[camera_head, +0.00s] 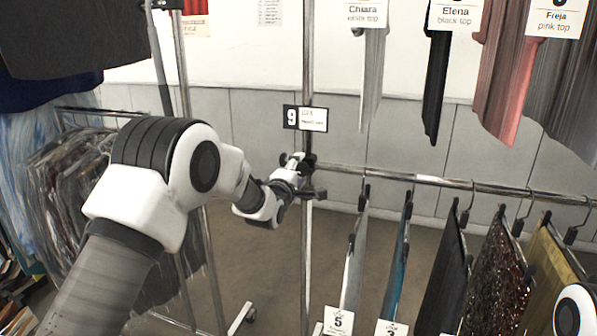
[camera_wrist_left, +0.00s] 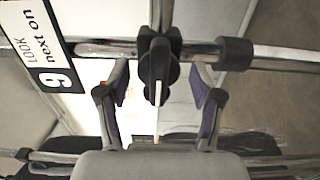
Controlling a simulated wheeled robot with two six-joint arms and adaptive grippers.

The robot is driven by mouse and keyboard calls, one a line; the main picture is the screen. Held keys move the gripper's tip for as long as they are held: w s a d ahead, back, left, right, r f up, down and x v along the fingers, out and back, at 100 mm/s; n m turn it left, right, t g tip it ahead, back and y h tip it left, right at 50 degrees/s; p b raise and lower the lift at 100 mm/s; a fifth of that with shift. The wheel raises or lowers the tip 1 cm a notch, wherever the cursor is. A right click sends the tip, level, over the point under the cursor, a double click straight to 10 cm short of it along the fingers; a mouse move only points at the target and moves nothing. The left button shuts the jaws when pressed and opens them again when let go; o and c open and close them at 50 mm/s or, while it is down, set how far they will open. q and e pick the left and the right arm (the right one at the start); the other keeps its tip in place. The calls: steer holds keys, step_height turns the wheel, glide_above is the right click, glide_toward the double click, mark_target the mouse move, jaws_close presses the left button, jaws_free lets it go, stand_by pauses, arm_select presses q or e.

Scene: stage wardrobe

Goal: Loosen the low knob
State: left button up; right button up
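The low knob (camera_wrist_left: 158,62) is black, with a thin wing standing out from it, and sits where the lower rail meets the upright post. My left gripper (camera_wrist_left: 160,92) is open around the knob's wing, one finger on each side, with visible gaps to both fingers. In the head view my left gripper (camera_head: 304,178) is at the post just below the number 9 sign, and it mostly hides the knob there. My right gripper is out of view.
The number 9 sign (camera_head: 305,118) is fixed to the post above the joint. The lower rail (camera_head: 430,178) runs right, with several garments hanging close below it. More labelled tops hang above. A rack of covered clothes (camera_head: 75,190) stands at left.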

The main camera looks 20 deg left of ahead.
arm_select(q)
steer(key=s, duration=1.2)
steer(key=shift+a, duration=0.2)
